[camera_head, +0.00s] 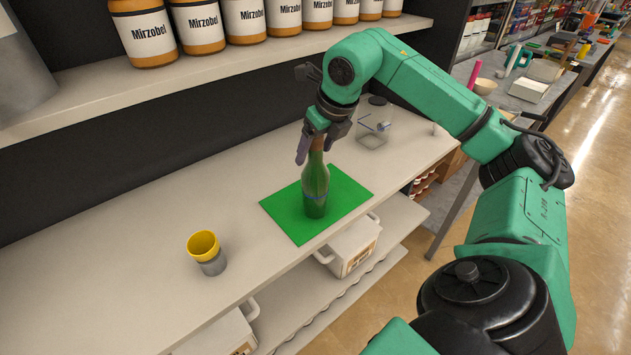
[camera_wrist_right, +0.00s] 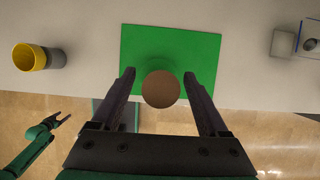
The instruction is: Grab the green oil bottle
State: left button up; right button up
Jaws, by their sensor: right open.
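The green oil bottle (camera_head: 315,187) stands upright on a green mat (camera_head: 280,205) on the shelf counter. My right gripper (camera_head: 310,150) is above and around the bottle's neck, pointing down. In the right wrist view the brown round bottle top (camera_wrist_right: 160,89) lies between the two open fingers of my right gripper (camera_wrist_right: 160,76), with gaps on both sides. The green mat (camera_wrist_right: 170,35) shows behind it. My left gripper (camera_wrist_right: 62,118) shows small at the lower left of the right wrist view, away from the counter; its jaws are too small to judge.
A yellow and grey cup (camera_head: 206,252) stands on the counter left of the mat. A clear container (camera_head: 374,128) stands beyond the mat. Several Mirzobel jars (camera_head: 143,32) line the upper shelf. White bins (camera_head: 350,247) sit on the lower shelf.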

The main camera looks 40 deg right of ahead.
grip_shut()
jog(key=shift+w, duration=0.1)
dwell(1.2)
